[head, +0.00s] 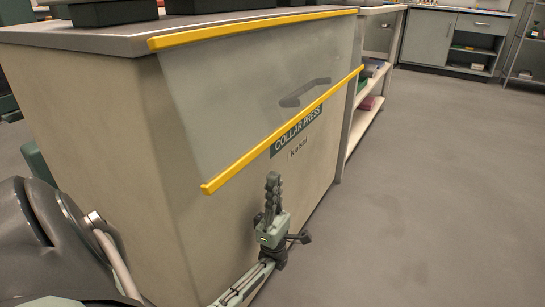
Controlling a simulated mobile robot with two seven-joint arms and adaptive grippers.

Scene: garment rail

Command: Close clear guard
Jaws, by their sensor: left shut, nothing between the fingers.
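The clear guard (235,105) is a see-through panel on the front of the collar press (100,110). It has a yellow top edge (255,27) and a yellow bottom edge (285,128). It hangs down over the upper front of the press, and its bottom edge seems to stand out from the front. A dark handle (304,93) shows at the panel. My left gripper (272,178) is shut and empty, pointing up just below the yellow bottom edge, apparently apart from it. My right gripper is not in view.
The press's grey top (110,38) carries dark blocks (112,10). A shelf unit (362,112) with folded items stands beyond the press. Cabinets (455,42) line the back. The grey floor (440,190) to the right is clear.

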